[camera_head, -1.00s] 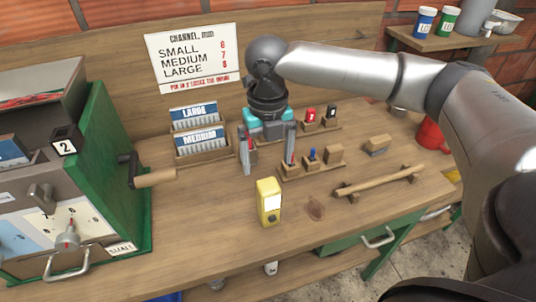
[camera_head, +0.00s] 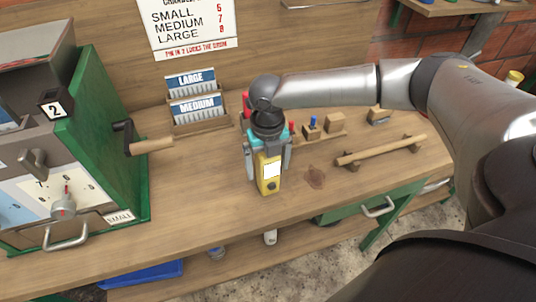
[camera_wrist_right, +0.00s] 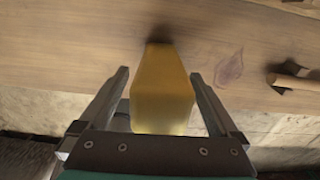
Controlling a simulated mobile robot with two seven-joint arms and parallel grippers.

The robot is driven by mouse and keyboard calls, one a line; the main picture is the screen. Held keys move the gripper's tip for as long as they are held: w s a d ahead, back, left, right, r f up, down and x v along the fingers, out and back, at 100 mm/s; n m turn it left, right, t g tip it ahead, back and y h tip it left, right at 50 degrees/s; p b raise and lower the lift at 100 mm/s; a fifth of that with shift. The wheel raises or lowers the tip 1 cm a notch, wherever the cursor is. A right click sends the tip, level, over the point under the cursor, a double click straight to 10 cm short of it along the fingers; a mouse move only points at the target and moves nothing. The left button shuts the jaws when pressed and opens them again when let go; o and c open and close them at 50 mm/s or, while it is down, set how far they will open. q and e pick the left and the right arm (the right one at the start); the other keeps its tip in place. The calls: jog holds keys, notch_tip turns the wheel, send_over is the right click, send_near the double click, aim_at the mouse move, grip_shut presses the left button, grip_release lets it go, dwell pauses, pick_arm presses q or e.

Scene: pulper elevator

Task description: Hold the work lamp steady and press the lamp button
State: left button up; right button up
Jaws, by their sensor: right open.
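The yellow work lamp (camera_head: 267,184) stands upright on the workbench, with a white panel on its front and a dark round button (camera_head: 271,186) below the panel. My right gripper (camera_head: 268,172) points down over the lamp, with one finger on each side of it. In the right wrist view the lamp (camera_wrist_right: 163,95) sits between the open fingers of the gripper (camera_wrist_right: 163,85), with gaps on both sides. My left gripper is not in view.
A green machine (camera_head: 105,150) with a wooden-handled crank (camera_head: 150,146) stands left of the lamp. Card boxes (camera_head: 200,120) stand behind. A wooden bar (camera_head: 380,150) on supports lies to the right. The bench front is clear.

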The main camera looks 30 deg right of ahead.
jog(key=shift+f, duration=0.4)
jog(key=shift+c, duration=0.2)
grip_shut()
dwell(0.4)
dwell(0.9)
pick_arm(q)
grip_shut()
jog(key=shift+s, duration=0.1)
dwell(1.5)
